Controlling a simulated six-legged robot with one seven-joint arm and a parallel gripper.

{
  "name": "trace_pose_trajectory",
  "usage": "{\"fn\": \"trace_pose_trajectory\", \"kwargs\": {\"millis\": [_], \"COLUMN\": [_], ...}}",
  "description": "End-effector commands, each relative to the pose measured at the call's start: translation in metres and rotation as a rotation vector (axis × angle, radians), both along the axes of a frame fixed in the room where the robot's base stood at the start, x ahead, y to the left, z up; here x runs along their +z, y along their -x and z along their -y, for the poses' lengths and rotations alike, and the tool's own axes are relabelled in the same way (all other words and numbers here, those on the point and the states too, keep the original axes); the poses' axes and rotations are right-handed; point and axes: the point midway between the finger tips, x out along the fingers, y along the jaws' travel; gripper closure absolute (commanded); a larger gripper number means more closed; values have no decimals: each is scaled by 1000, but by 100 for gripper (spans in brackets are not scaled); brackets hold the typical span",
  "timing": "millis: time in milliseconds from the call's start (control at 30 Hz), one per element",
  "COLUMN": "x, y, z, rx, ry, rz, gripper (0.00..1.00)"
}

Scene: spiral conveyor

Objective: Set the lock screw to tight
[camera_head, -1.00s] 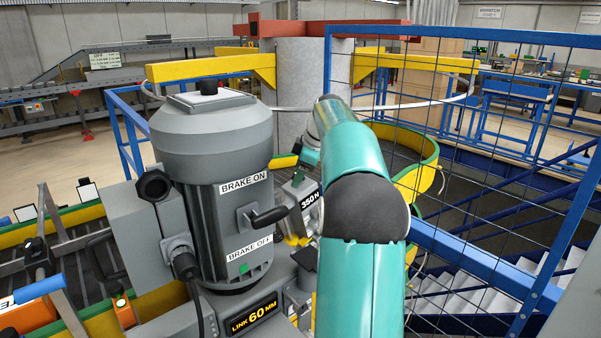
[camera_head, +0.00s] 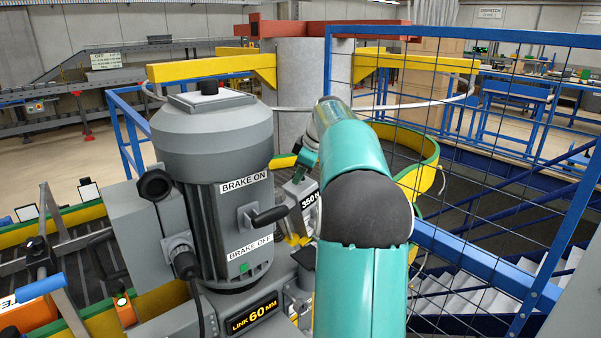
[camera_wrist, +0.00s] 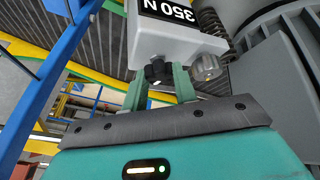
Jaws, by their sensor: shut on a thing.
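A light grey box with a "350 N" label (camera_wrist: 172,10) fills the upper middle of the wrist view. A small dark knob (camera_wrist: 157,72) and a grey knurled knob (camera_wrist: 207,68) project from its near side. My gripper (camera_wrist: 160,82) has its two green fingers on either side of the dark knob and is shut on it. The grey knob sits just right of the fingers, apart from them. No marking tells which knob is the lock screw or how tight it is. In the head view the box (camera_head: 296,188) is partly behind my arm, and the fingertips are hidden.
A grey motor (camera_head: 215,150) with a brake lever (camera_head: 268,216) stands close left of my arm. A blue mesh guard (camera_head: 470,150) stands close on the right. A coil spring (camera_wrist: 212,24) is beside the box.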

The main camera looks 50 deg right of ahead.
Motion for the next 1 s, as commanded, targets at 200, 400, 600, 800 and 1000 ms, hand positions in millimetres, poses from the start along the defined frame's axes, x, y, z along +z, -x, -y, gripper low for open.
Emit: {"fn": "trace_pose_trajectory", "kwargs": {"millis": [200, 400, 600, 800, 1000], "x": [4, 4, 3, 2, 2], "y": [3, 3, 3, 2, 2], "z": [-1, -4, -6, -7, -8], "rx": [-167, -348, -530, -694, -820], "ry": [12, 18, 22, 28, 31], "rz": [45, 96, 144, 189, 224], "gripper": [95, 95, 95, 95, 95]}}
